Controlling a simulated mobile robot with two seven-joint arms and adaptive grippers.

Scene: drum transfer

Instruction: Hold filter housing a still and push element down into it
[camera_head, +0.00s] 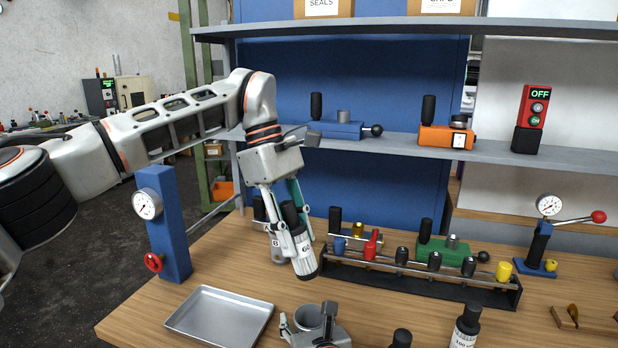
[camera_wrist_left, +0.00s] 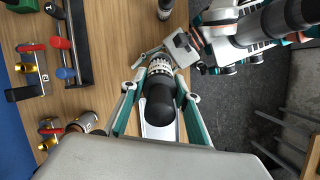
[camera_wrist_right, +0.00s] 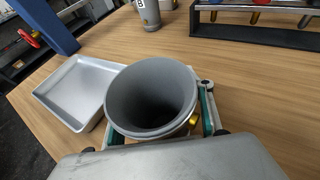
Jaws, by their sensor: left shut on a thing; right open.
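The element (camera_head: 304,256), a white cylinder with black ends and a printed label, is held tilted in my left gripper (camera_head: 291,232), above the table. In the left wrist view the element (camera_wrist_left: 160,95) sits between the two fingers. The grey, open-topped housing (camera_head: 307,317) stands at the table's front, below and apart from the element; its letter is not visible. My right gripper (camera_head: 312,336) is open around this housing. In the right wrist view the housing (camera_wrist_right: 150,98) looks empty, its inside dark; one finger shows at its right and the other is mostly hidden.
A metal tray (camera_head: 221,315) lies left of the housing. Another housing marked B (camera_wrist_right: 147,14) stands behind. A black rack (camera_head: 420,278) with several coloured parts runs across the table. A black-capped bottle (camera_head: 465,328) stands front right; a blue gauge post (camera_head: 168,225) stands left.

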